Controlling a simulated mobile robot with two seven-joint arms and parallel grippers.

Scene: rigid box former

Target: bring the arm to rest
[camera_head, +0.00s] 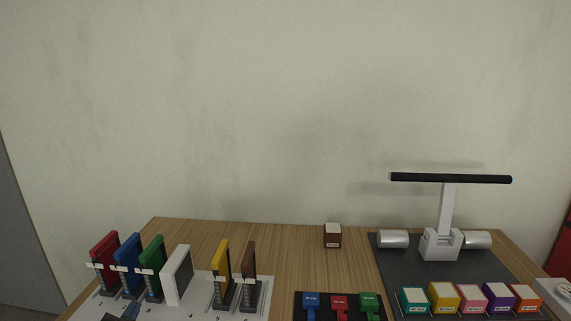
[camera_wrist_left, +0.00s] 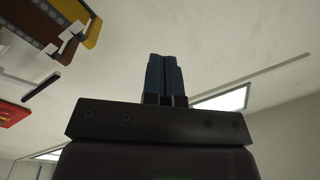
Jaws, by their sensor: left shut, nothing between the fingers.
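My left gripper (camera_wrist_left: 165,78) is shut in the left wrist view, its two dark blue fingers together with nothing between them. In the head view only what looks like its blue-grey tip (camera_head: 124,313) shows at the bottom left edge, in front of the upright panels. My right gripper is not in view.
Upright panels, including a red one (camera_head: 104,250) and a white one (camera_head: 177,275), stand on a white sheet. A brown block (camera_head: 332,236) stands at the back. A press with a black bar (camera_head: 450,179) and a row of coloured blocks, one teal (camera_head: 414,300), are at right.

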